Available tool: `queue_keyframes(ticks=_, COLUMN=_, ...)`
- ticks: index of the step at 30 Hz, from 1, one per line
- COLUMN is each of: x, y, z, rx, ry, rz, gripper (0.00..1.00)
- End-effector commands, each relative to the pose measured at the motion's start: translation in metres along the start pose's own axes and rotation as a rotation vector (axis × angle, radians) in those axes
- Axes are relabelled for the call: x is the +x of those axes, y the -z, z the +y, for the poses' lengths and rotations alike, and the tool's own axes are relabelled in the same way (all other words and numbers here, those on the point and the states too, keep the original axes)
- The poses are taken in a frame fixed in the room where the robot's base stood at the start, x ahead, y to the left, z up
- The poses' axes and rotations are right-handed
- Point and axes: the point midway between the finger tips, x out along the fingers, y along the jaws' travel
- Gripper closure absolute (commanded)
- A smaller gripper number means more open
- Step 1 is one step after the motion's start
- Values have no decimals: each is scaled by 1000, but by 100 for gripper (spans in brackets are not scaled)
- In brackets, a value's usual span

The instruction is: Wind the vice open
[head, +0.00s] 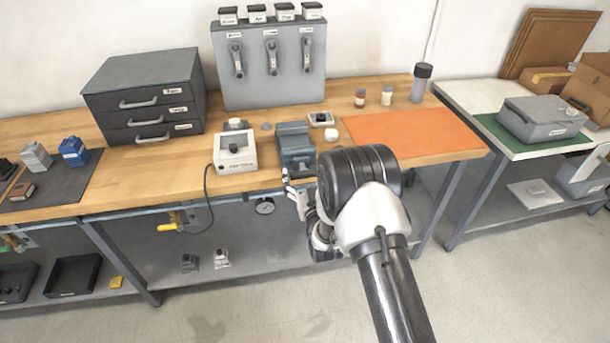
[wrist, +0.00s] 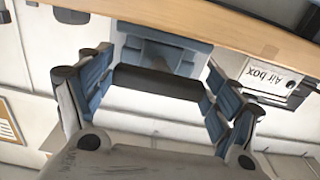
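The blue-grey vice (head: 295,147) is at the front edge of the wooden bench in the head view. Its blue-grey body (wrist: 165,55) shows at the top of the wrist view. A dark round bar (wrist: 157,83), which looks like the vice's handle, lies crosswise in front of it. My gripper (head: 292,187) is just in front of and below the vice, partly hidden by my arm. In the wrist view, its blue-padded fingers (wrist: 160,88) are spread wide, one near each end of the bar. I cannot tell whether they touch it.
A white box with a black knob (head: 235,152) stands left of the vice, with a cable hanging over the edge. A small white jar (head: 331,134) is close on the right. An orange mat (head: 410,132) lies clear farther right. A lower shelf (head: 240,248) runs underneath.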

Motion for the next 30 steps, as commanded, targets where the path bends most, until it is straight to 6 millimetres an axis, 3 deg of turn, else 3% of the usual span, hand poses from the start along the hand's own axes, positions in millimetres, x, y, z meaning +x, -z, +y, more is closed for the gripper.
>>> queue_keyframes(ticks=4, x=0, y=0, z=0, rx=1, ry=0, rz=0, gripper=5)
queue_keyframes(ticks=17, x=-5, y=0, z=0, rx=2, ry=0, rz=-1, gripper=5)
queue_keyframes(ticks=20, x=-18, y=-1, z=0, rx=2, ry=0, rz=-2, gripper=5)
queue_keyframes(ticks=30, x=-89, y=-1, z=0, rx=2, ry=0, rz=-4, gripper=5)
